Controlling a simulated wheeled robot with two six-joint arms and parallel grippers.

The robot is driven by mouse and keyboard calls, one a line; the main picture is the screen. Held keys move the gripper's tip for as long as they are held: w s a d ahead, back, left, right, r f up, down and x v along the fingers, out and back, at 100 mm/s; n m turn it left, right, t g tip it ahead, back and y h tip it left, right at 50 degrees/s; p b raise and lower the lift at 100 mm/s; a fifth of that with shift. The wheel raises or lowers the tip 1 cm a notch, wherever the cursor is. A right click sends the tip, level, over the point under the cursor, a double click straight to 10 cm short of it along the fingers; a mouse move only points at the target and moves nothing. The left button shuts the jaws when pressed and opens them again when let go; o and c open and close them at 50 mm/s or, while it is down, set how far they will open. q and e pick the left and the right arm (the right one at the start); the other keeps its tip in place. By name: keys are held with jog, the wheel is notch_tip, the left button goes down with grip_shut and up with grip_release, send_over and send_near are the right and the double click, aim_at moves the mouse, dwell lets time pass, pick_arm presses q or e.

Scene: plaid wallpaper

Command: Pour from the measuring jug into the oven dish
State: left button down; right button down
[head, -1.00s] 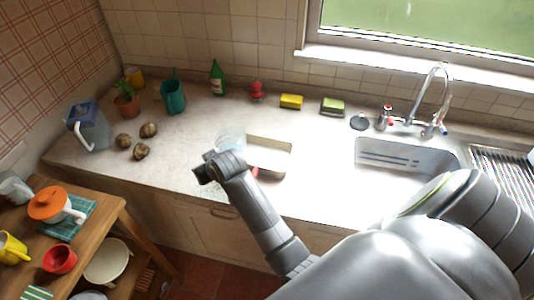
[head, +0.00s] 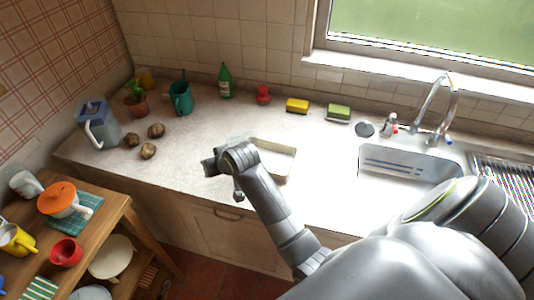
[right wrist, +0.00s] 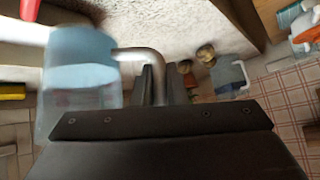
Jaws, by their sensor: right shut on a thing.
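The oven dish (head: 290,166) is a shallow cream rectangular dish on the worktop, left of the sink, partly covered by my right arm. My right gripper (right wrist: 160,82) is shut on the handle of the measuring jug (right wrist: 78,80), a see-through bluish jug blurred at the left of the right wrist view. In the head view the right gripper (head: 212,166) is over the front of the worktop, just left of the dish, and the jug is hidden behind the wrist. I cannot tell the jug's contents. My left gripper is not in view.
Several brown potatoes (head: 148,151) and a blue-grey jug-like container (head: 98,128) stand at the left of the worktop. A green bottle (head: 225,82) and sponges (head: 297,105) line the wall. The sink (head: 410,165) is right. A wooden trolley (head: 112,212) stands front left.

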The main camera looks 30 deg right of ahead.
aim_at(236, 138)
jog(key=shift+w+d+r+m+y, duration=0.2)
jog(key=shift+d+r+m+y, duration=0.2)
jog(key=shift+d+r+y, duration=0.8)
jog(key=shift+d+r, duration=0.25)
jog(key=shift+d, duration=0.05)
jog(key=shift+w+d+r+m+g+y+b, duration=0.15)
jog(key=shift+d+r+m+y+b, duration=0.25)
jog(key=shift+d+y+b, duration=0.3)
jog(key=shift+w+d+r+m+g+y+b, duration=0.15)
jog(key=shift+d+r+m+y+b, duration=0.15)
jog(key=shift+d+m+y+b, duration=0.3)
jog(key=shift+w+d+r+m+y+b, duration=0.15)
jog(key=shift+d+r+m+y+b, duration=0.2)
jog(key=shift+d+y+b, duration=0.35)
jog(key=shift+d, duration=0.15)
jog(key=shift+d+b, duration=0.15)
jog(key=shift+b, duration=0.4)
jog(key=shift+d, duration=0.1)
